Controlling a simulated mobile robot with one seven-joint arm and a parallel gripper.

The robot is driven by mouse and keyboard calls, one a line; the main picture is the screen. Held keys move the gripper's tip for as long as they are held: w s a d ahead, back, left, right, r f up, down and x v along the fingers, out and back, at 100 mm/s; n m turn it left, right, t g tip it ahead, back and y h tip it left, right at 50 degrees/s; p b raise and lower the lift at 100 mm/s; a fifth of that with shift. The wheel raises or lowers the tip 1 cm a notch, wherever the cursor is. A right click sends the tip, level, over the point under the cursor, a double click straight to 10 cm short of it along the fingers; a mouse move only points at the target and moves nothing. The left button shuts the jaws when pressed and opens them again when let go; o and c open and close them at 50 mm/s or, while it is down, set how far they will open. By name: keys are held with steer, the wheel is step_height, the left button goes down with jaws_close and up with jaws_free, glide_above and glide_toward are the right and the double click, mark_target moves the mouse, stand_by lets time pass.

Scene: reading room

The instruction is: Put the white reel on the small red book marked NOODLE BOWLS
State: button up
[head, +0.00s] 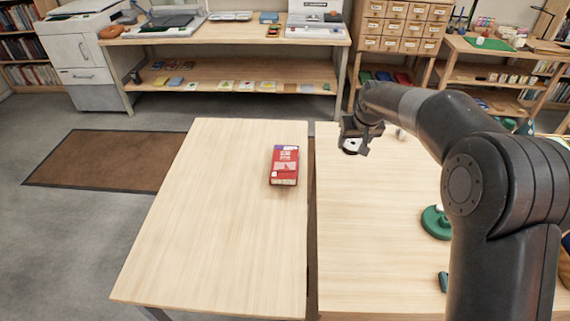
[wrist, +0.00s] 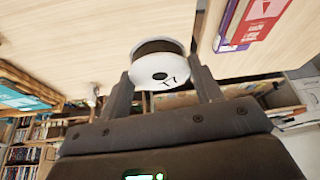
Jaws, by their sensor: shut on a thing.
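The small red book (head: 285,165) lies flat and alone on the left table. Part of it also shows at the top right of the wrist view (wrist: 262,14), along with a purple strip along its edge. The white reel (wrist: 161,71) is between the fingers of my gripper (wrist: 160,88), with a dark band around its middle and a small dark mark on its face. In the head view the reel (head: 352,145) shows under my gripper (head: 355,138), above the left part of the right table. My gripper is shut on the reel, to the right of the book.
A narrow gap separates the left table (head: 215,240) from the right table (head: 370,240). A green round object (head: 436,222) stands on the right table near my arm. The left table is clear around the book. A long shelf bench (head: 230,80) stands behind.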

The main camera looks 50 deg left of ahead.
steer(key=s+a+r+n, duration=0.1)
steer(key=s+a+n, duration=0.1)
steer(key=s, duration=0.5)
glide_above(292, 168)
steer(key=d, duration=0.1)
steer(key=shift+g, duration=0.3)
steer(key=f, duration=0.6)
steer(key=shift+s+d+f, duration=0.2)
steer(key=shift+s+f, duration=0.15)
steer(key=shift+f, duration=2)
steer(key=shift+f, duration=0.1)
steer(key=o, duration=1)
steer(key=v, duration=1.2)
steer(key=shift+d, duration=0.2)
